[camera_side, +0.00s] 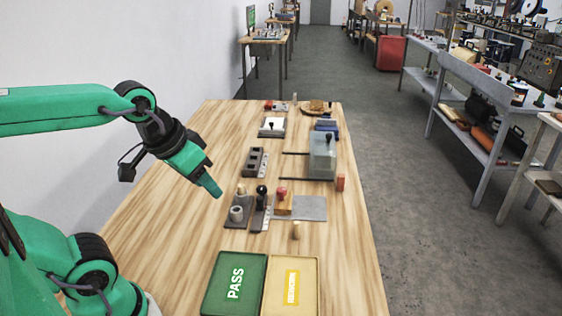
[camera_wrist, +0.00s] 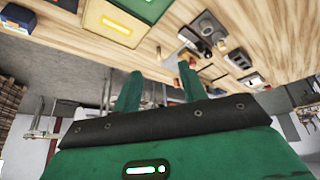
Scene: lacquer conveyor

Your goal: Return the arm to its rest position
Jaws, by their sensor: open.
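My green arm reaches in from the left in the side view. My gripper (camera_side: 212,188) hangs in the air above the left part of the wooden table (camera_side: 165,215), pointing down to the right. In the wrist view both green fingers of my gripper (camera_wrist: 158,88) stand apart with nothing between them. It touches no object that I can see. The green PASS tray (camera_side: 217,291) and the yellow tray (camera_side: 270,298) lie at the table's near end, apart from it.
A grey fixture with a ring (camera_side: 236,212), a black-knobbed stand (camera_side: 261,204), a red-topped block (camera_side: 283,204) on a grey plate (camera_side: 313,208) and a clear box (camera_side: 322,155) stand mid-table. A small wooden peg (camera_side: 296,230) stands behind the trays. The table's left side is bare.

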